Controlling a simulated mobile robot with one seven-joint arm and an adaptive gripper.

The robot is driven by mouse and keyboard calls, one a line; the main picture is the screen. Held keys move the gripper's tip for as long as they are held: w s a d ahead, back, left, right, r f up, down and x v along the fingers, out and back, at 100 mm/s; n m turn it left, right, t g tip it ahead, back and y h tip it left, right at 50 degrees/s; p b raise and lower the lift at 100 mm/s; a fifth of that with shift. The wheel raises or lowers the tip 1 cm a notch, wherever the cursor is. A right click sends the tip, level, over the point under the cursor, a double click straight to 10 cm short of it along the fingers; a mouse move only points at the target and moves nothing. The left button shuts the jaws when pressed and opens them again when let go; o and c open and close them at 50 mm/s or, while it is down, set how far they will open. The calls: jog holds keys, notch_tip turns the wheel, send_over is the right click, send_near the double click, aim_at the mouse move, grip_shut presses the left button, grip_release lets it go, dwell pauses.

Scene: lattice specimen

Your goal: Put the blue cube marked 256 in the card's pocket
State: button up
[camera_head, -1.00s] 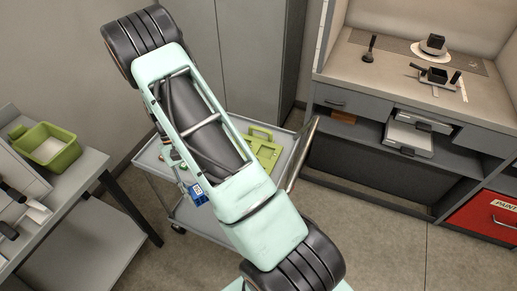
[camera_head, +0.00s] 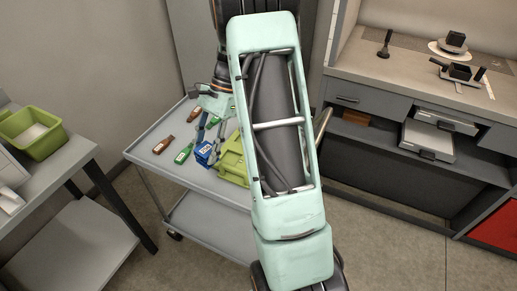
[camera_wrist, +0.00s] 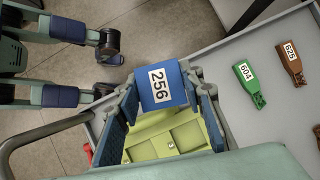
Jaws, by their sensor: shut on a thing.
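The blue cube marked 256 (camera_wrist: 159,86) is held between the fingertips of my gripper (camera_wrist: 164,92), its numbered face toward the wrist camera. In the head view the cube (camera_head: 203,154) is at the left side of the yellow-green card (camera_head: 231,163). In the wrist view the card (camera_wrist: 150,144) lies on the cart top behind and below the cube, between my blue finger pads. It has raised edges and a recessed area, partly hidden by the fingers. I cannot tell whether the cube touches the card.
The grey cart top (camera_head: 150,168) also holds a green tag marked 604 (camera_wrist: 246,75), a brown tag marked 625 (camera_wrist: 289,58) and other tags. A cart rail (camera_wrist: 40,135) runs at the lower left of the wrist view. A bench with a green bin (camera_head: 40,145) stands left.

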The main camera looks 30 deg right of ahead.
jog(key=s+d+f+m+t+h, duration=0.1)
jog(key=s+d+f+m+t, duration=0.15)
jog(key=d+m, duration=0.55)
jog(key=s+d+f+m+t+h, duration=0.1)
jog(key=d+m+t+h, duration=0.1)
jog(key=d+m+t, duration=0.4)
jog(key=shift+m+g, duration=0.85)
jog(key=shift+m, duration=0.05)
jog(key=f+b, duration=0.2)
jog(key=d+f+b, duration=0.1)
jog(key=f+b, duration=0.1)
jog(key=f, duration=0.1)
jog(key=shift+s+f+b, duration=0.1)
jog(key=shift+s+b, duration=0.1)
jog(key=shift+b, duration=0.2)
jog(key=o, duration=0.5)
jog(key=c, duration=0.5)
jog(key=shift+o, duration=0.2)
